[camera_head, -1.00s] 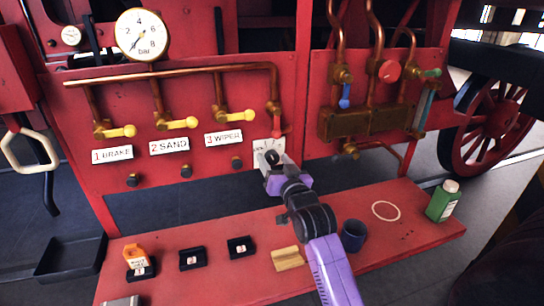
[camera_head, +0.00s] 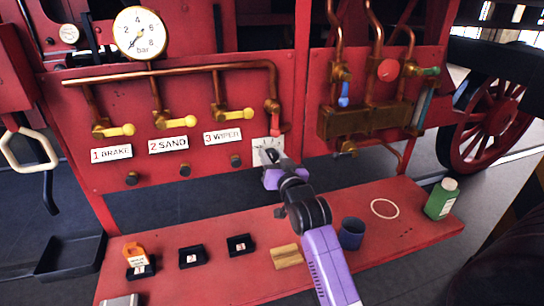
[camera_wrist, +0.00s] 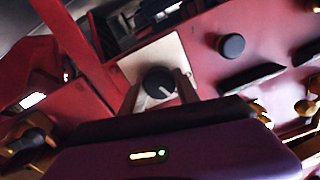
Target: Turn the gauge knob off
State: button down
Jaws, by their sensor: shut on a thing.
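The gauge knob is a round black knob with a pale pointer line (camera_wrist: 160,84), on a white dial plate (camera_wrist: 128,66) in the wrist view. In the head view the plate (camera_head: 260,144) is on the red panel, right of the "3 WIPER" label, and my gripper hides most of the knob. My gripper (camera_head: 271,160) reaches the knob from the front. In the wrist view its two fingers (camera_wrist: 160,92) stand on either side of the knob and are shut on it. The round white gauge (camera_head: 140,33) is at upper left, its needle pointing to the lower left.
Yellow-handled valves (camera_head: 176,123) sit left of the plate, and a red-handled one (camera_head: 274,118) is just above it. The red shelf (camera_head: 330,205) below bears black boxes (camera_head: 191,256), a wooden block (camera_head: 288,256), a dark blue cup (camera_head: 351,233) and a green bottle (camera_head: 441,198).

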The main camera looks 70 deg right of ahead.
jog(key=n+p, duration=0.1)
jog(key=n, duration=0.3)
jog(key=shift+w+a+r, duration=0.1)
jog(key=shift+n+p, duration=0.85)
jog(key=shift+n, duration=1.05)
jog(key=c, duration=0.9)
grip_release()
